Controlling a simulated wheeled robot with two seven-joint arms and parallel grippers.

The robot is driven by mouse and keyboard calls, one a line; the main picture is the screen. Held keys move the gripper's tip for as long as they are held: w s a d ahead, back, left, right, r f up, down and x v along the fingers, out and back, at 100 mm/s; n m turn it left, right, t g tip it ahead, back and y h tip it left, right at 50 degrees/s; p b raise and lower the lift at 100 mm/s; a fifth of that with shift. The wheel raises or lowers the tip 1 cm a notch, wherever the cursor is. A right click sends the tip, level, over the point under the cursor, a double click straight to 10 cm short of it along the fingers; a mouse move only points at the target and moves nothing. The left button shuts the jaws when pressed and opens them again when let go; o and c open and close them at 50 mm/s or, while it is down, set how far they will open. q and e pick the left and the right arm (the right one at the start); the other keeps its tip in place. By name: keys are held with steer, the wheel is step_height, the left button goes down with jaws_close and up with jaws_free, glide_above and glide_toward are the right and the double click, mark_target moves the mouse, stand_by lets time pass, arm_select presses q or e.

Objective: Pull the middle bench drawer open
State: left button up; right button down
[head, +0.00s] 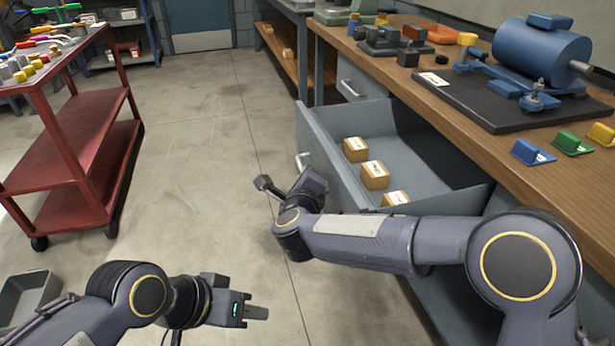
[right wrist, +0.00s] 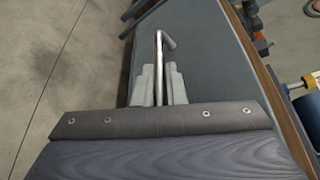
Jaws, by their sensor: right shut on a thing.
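A grey bench drawer (head: 420,150) stands well pulled out from under the wooden bench, with several small cardboard boxes (head: 375,176) inside. Its bar handle (head: 303,160) is on the drawer's front, and the handle also shows in the right wrist view (right wrist: 159,60). My right gripper (head: 312,183) is at this front, partly hidden by its own wrist. In the right wrist view its fingers (right wrist: 159,84) are shut on the handle. My left gripper (head: 256,312) is low over the floor, away from the drawer and apparently empty; its finger gap cannot be made out.
Another drawer (head: 358,82) beyond is closed. The bench top (head: 470,130) bears a blue motor (head: 545,58) and coloured small parts. A red cart (head: 75,165) stands at left, a grey bin (head: 28,297) at lower left. The floor between is clear.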

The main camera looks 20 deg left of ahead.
steer(key=c, duration=1.5)
jaws_free()
steer(key=p+v, duration=0.1)
steer(key=v, duration=0.6)
steer(key=shift+s+d, duration=0.1)
steer(key=shift+s, duration=0.3)
